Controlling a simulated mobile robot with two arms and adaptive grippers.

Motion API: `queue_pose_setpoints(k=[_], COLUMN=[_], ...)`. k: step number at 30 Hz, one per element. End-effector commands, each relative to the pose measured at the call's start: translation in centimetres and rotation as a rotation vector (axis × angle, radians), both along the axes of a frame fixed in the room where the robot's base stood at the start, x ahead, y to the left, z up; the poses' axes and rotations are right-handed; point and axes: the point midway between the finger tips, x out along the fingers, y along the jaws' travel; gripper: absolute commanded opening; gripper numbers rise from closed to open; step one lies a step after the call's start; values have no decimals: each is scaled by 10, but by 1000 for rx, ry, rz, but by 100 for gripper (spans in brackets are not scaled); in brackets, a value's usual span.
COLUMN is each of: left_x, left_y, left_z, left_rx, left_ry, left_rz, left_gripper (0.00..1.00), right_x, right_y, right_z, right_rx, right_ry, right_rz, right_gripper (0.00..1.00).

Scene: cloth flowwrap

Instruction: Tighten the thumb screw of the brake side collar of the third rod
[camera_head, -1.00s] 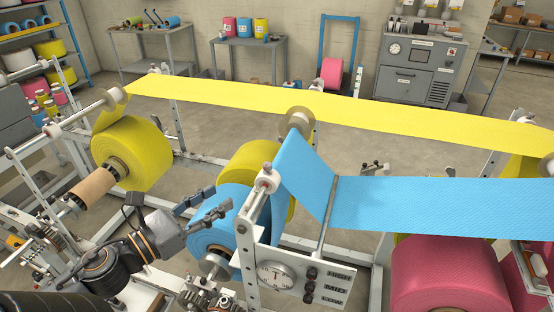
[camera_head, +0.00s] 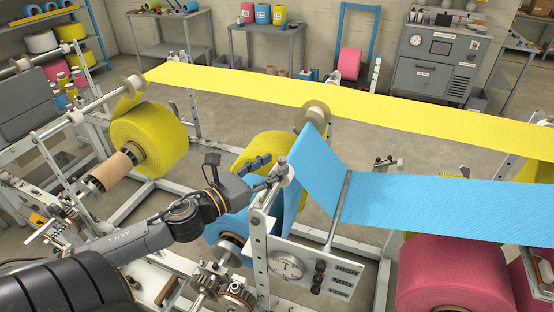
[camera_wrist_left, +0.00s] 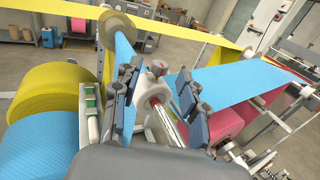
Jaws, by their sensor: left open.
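My left gripper (camera_wrist_left: 158,88) is open, with one dark finger to each side of the collar in that view. I cannot tell whether a finger touches it. In the head view, the left gripper (camera_head: 267,169) is beside the white rod end (camera_head: 288,173) at the top of the upright, and its fingers partly hide that end. The thumb screw is hard to make out there. My right gripper is not in view.
A blue web (camera_head: 430,203) runs right from the rod area, with a yellow web (camera_head: 400,117) behind it. A blue roll (camera_head: 224,226) lies under my left wrist. A panel with a dial (camera_head: 286,266) and knobs stands just below the rod end. Pink rolls (camera_head: 455,268) are at right.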

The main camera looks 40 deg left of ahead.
Motion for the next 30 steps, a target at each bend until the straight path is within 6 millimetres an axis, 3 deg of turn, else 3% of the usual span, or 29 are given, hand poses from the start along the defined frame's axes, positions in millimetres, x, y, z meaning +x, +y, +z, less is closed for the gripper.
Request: queue_pose_setpoints(k=[7, 19, 25, 30], left_x=[19, 23, 23, 23], left_y=[-3, -5, -5, -5], left_z=[1, 0, 0, 0], left_rx=[0, 0, 0, 0], left_ry=[-1, 1, 0, 0], left_rz=[2, 0, 0, -1], left_gripper=[43, 43, 2, 0], right_x=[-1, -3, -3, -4], right_y=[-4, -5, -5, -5], right_z=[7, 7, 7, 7], right_rx=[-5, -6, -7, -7], right_ry=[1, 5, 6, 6], right_rz=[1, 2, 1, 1], right_gripper=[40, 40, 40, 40])
